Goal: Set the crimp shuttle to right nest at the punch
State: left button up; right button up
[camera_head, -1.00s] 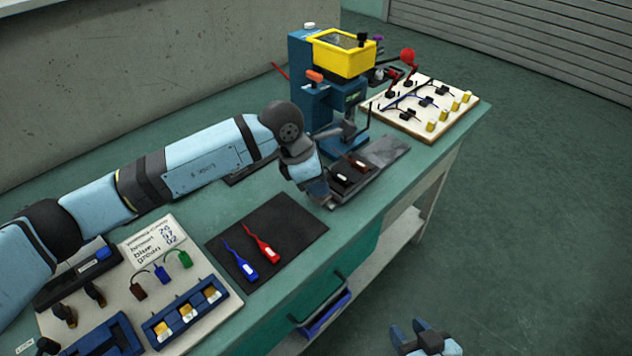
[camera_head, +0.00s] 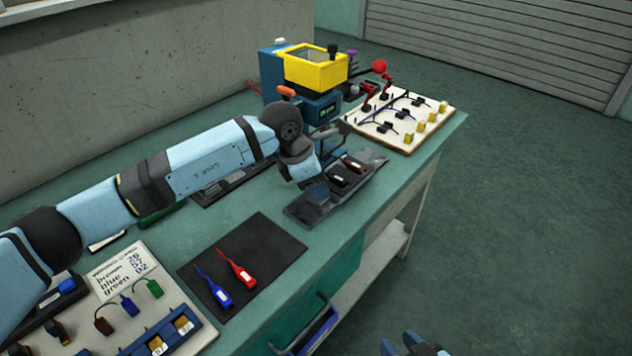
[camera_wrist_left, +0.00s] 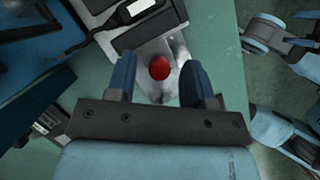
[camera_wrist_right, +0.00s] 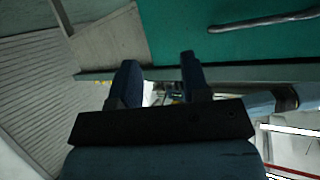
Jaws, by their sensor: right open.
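My left gripper (camera_head: 312,186) is low over the plate at the shuttle's left end. In the left wrist view its fingers (camera_wrist_left: 159,75) are apart, on either side of a red knob (camera_wrist_left: 160,68), with gaps visible on both sides. The fingertips are partly hidden in the head view. My right gripper (camera_head: 412,347) is open and empty beyond the bench's front edge.
A black mat (camera_head: 262,235) with a blue and a red tagged part lies left of the plate. A white board with wired parts (camera_head: 400,125) stands behind right. A connector rack (camera_head: 180,325) is front left. Floor is clear at right.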

pick_arm(q)
jog(key=w+p+v, duration=0.1)
jog(key=v, duration=1.2)
jog(key=shift+s+r+p, duration=0.4)
jog(key=shift+s+r, duration=0.05)
jog(key=shift+s, duration=0.05)
